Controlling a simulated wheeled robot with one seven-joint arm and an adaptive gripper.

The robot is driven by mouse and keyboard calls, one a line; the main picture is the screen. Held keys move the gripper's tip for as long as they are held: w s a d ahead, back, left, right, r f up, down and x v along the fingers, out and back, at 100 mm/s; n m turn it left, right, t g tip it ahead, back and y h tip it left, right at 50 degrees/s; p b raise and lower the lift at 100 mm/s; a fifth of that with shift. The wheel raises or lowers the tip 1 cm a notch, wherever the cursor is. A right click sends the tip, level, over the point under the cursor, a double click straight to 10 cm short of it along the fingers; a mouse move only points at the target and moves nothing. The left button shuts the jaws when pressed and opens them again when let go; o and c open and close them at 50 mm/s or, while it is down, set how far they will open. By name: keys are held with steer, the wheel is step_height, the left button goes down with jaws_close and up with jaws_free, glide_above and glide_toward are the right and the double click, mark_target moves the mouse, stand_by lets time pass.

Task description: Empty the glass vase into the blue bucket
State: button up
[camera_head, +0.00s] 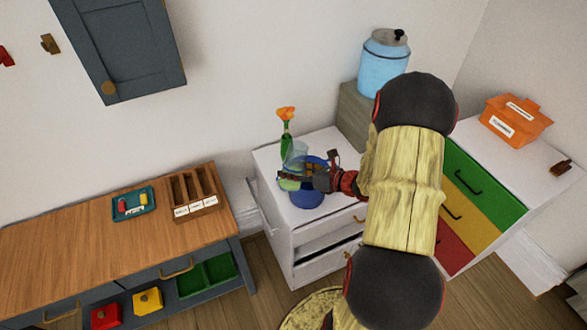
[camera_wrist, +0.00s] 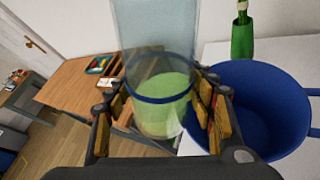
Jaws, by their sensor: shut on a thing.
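The glass vase (camera_wrist: 158,100) is clear, with a dark blue band and pale green contents in its lower part. My gripper (camera_head: 300,176) is shut on it; in the wrist view the fingers (camera_wrist: 160,108) lie on both sides of it. The vase looks about upright. The blue bucket (camera_wrist: 262,112) is to the right of the vase in the wrist view, and no contents can be made out in it. In the head view the bucket (camera_head: 306,198) stands on the white cabinet, partly hidden behind my gripper and the vase.
A green bottle with an orange flower (camera_head: 286,138) stands behind the vase on the white cabinet (camera_head: 270,160). A wooden table (camera_head: 90,235) with a tray (camera_head: 134,204) and divided box (camera_head: 194,194) is at left.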

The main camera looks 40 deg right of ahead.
mark_target(284, 179)
steer(key=shift+s+a+r+m+y+p, duration=0.1)
steer(key=shift+a+m+y+p, duration=0.35)
steer(key=shift+p, duration=0.4)
steer(key=shift+s+a+f+m+y, duration=0.1)
steer(key=shift+a+f+m+y, duration=0.15)
steer(key=shift+f, duration=0.25)
steer(key=shift+s+a+f+m, duration=0.15)
steer(key=shift+f+m, duration=0.15)
steer(key=shift+f, duration=0.15)
steer(key=shift+a+f+m+g+y+p, duration=0.15)
steer(key=shift+a+m+y+p, duration=0.25)
steer(key=shift+m, duration=0.2)
steer(key=shift+a+m+g+y+p, duration=0.15)
steer(key=shift+a+m+y+p, duration=0.2)
steer(key=shift+m, duration=0.25)
steer(key=shift+a+f+m+y, duration=0.1)
steer(key=shift+a+m+y, duration=0.05)
steer(key=shift+m+y, duration=0.5)
steer(key=shift+p, duration=0.3)
steer(key=shift+m, duration=0.25)
steer(key=shift+w+m+y+p, duration=0.45)
steer(key=shift+m+p, duration=0.45)
steer(key=shift+p, duration=0.3)
steer(key=shift+w, duration=0.1)
steer(key=shift+w+d+m, duration=0.1)
steer(key=shift+d+m, duration=0.15)
steer(key=shift+m, duration=0.05)
